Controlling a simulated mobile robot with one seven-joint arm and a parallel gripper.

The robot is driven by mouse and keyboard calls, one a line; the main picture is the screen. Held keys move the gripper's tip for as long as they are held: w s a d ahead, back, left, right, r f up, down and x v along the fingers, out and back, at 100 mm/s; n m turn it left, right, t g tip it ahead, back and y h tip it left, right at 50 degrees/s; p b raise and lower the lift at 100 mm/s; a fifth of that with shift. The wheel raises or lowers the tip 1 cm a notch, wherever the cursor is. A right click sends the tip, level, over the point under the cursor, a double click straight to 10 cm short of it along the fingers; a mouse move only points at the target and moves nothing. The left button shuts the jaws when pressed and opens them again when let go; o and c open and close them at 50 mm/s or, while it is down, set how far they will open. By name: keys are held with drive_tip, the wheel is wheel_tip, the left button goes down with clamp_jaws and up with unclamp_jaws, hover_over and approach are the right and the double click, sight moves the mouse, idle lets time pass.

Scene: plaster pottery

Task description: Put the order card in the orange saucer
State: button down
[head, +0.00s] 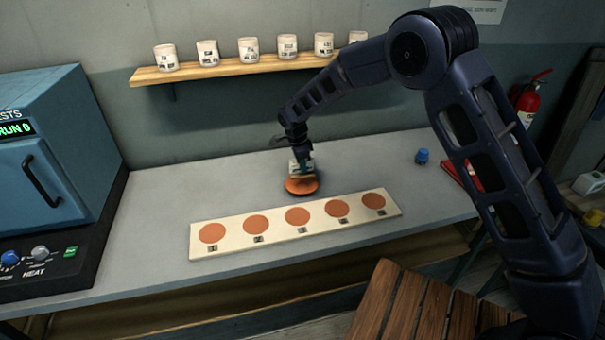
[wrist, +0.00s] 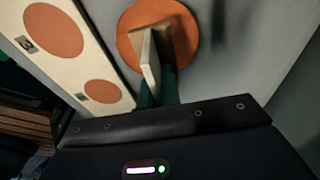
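The orange saucer (head: 301,188) is a round disc on the grey bench, just behind the board of orange circles. My gripper (head: 301,168) is directly over it, pointing down. In the wrist view, the green fingers of my gripper (wrist: 158,88) are shut on the cream order card (wrist: 149,60). The card overlaps the saucer (wrist: 186,38) in that view. I cannot tell whether the card touches the saucer. In the head view the card is mostly hidden by my gripper.
A pale board (head: 296,229) with several numbered orange circles lies in front of the saucer. A blue kiln (head: 45,160) stands at the left. A shelf (head: 240,70) holds several white cups. A small blue object (head: 422,157) and a red one (head: 462,176) are at the right.

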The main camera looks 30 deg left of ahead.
sight(302, 175)
drive_tip(key=shift+f, duration=1.7)
drive_tip(key=shift+f, duration=0.5)
drive_tip(key=c, duration=1.6)
unclamp_jaws()
drive_tip(key=shift+r, duration=0.1)
drive_tip(key=r, duration=0.4)
drive_tip(key=s+a+r, duration=0.1)
drive_tip(key=r, duration=0.7)
drive_tip(key=shift+s+a+r, duration=0.15)
drive_tip(key=shift+r, duration=0.2)
